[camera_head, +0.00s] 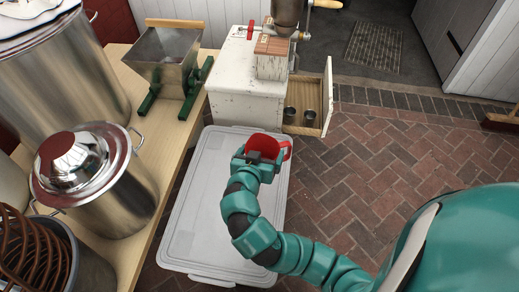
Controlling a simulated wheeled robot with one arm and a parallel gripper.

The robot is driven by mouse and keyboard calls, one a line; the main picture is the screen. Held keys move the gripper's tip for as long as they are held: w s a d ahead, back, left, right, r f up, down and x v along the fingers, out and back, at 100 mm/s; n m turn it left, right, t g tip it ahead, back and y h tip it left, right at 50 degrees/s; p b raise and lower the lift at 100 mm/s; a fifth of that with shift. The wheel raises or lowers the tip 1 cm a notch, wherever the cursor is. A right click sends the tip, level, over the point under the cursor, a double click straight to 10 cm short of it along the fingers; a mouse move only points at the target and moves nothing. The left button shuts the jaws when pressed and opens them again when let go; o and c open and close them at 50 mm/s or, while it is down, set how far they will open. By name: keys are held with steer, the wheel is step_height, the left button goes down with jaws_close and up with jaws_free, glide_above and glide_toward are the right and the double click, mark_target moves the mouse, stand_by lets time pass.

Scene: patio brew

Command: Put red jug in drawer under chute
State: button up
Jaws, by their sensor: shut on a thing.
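My gripper (260,158) is shut on the red jug (266,144), which shows as a red rim with a handle at its right. My gripper hides much of the jug's lower part. They are over the far end of the grey lid, in front of the white cabinet (235,85). A wooden drawer (327,95) stands open at the cabinet's right side, beyond and right of the jug. Two small metal cups are in the drawer. A wooden block, possibly the chute (272,68), sits on the cabinet below a metal grinder (287,15).
A grey lidded bin (195,215) lies below my arm. At left, a wooden bench (150,135) holds a hopper mill (168,55), large steel pots (95,175) and a copper coil (30,250). Brick paving (375,165) at right is mostly clear. My teal body covers the lower right.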

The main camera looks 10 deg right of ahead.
steer(key=s+p, duration=0.1)
steer(key=s+r+p, duration=0.1)
steer(key=r+p, duration=0.1)
steer(key=shift+s+a, duration=0.25)
steer(key=shift+s, duration=0.15)
steer(key=shift+s+p, duration=0.5)
steer(key=shift+s, duration=0.05)
